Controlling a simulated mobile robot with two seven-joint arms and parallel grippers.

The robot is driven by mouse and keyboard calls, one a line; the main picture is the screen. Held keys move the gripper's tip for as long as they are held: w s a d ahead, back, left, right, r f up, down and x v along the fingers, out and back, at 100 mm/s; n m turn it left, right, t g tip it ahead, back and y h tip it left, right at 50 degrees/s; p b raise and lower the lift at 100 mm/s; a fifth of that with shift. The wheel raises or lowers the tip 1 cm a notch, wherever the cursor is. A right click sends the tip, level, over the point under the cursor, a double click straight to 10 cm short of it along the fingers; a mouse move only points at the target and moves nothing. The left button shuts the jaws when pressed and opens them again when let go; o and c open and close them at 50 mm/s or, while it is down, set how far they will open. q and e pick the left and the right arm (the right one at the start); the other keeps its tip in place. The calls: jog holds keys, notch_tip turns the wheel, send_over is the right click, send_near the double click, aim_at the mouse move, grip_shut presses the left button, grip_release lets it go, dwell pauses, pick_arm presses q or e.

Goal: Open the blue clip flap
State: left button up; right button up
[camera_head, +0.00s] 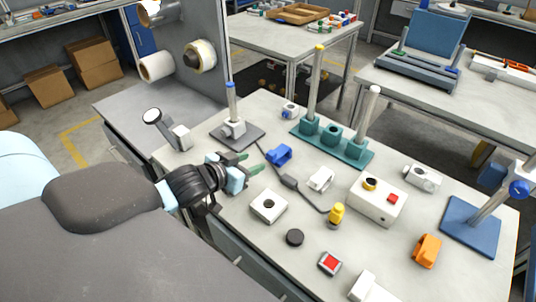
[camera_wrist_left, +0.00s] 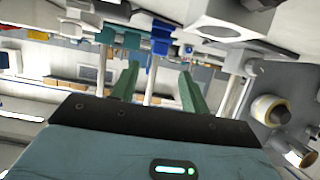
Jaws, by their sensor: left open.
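The blue clip (camera_head: 279,155) lies on the light grey workbench, left of the middle, beside a dark cable. It is small, and I cannot tell its flap apart from its body. In the left wrist view, blue parts that look like the clip (camera_wrist_left: 161,40) show beyond the fingers, near the top. My left gripper (camera_head: 247,163) is open, with its two green fingers pointing toward the clip from the left. The fingertips are apart from the clip and nothing shows between them. The fingers also show in the left wrist view (camera_wrist_left: 158,78). My right gripper is not in view.
A grey base with a blue-capped post (camera_head: 232,105) stands behind the gripper. A teal base (camera_head: 349,151) with two tall posts stands behind the clip. A white clip-like part (camera_head: 320,179), a white square block (camera_head: 268,206) and a yellow knob (camera_head: 336,212) are nearby.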

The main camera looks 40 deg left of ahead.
aim_at(269, 155)
pick_arm(q)
jog(key=shift+x, duration=3.85)
jog(key=shift+c, duration=0.3)
grip_shut()
